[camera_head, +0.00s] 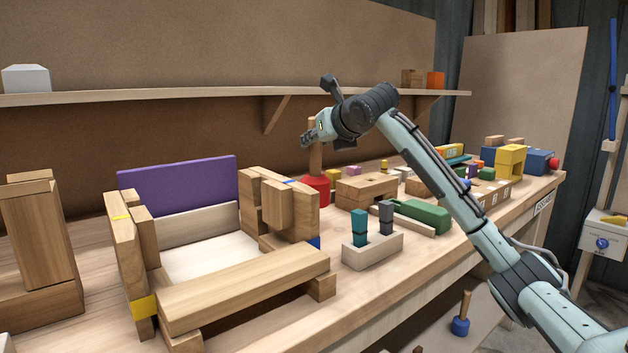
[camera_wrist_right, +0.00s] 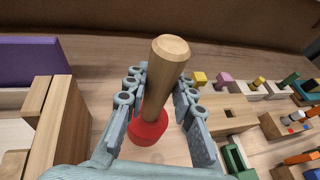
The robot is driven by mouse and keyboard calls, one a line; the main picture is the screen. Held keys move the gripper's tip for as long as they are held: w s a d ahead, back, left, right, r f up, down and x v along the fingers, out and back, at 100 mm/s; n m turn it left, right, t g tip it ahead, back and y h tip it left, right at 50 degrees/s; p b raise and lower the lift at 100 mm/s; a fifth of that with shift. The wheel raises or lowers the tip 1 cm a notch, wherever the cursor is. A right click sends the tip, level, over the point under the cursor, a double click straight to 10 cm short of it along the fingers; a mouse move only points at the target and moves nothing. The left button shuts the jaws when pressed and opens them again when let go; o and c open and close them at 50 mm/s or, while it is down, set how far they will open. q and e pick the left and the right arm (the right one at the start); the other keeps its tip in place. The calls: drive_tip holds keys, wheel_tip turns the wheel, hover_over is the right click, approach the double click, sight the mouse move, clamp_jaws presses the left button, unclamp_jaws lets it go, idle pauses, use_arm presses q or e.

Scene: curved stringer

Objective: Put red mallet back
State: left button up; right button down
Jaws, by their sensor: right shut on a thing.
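The red mallet stands upright with its red head (camera_head: 317,184) down, at or just above the bench, and its wooden handle (camera_head: 315,158) up. It also shows in the right wrist view, with the handle (camera_wrist_right: 168,75) pointing towards the camera and the red head (camera_wrist_right: 150,128) beyond it. My right gripper (camera_head: 313,134) is shut on the mallet's handle, with fingers on both sides of it. Whether the head touches the bench I cannot tell. My left gripper is not in view.
A wooden block frame with a purple panel (camera_head: 180,184) stands left of the mallet. A wooden block with a slot (camera_head: 366,190) and a holder with teal and grey pegs (camera_head: 372,251) are close on the right. A shelf (camera_head: 150,97) runs behind. A blue mallet (camera_head: 461,325) stands lower down.

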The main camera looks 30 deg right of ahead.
sight(317, 162)
wheel_tip(317, 162, down, 4)
drive_tip(key=shift+f+b, duration=0.25)
drive_tip(key=shift+b, duration=0.15)
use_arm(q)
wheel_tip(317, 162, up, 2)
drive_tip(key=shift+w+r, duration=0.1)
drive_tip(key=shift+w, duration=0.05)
use_arm(e)
drive_tip(key=shift+f, duration=0.35)
drive_tip(key=c, duration=1.3)
unclamp_jaws()
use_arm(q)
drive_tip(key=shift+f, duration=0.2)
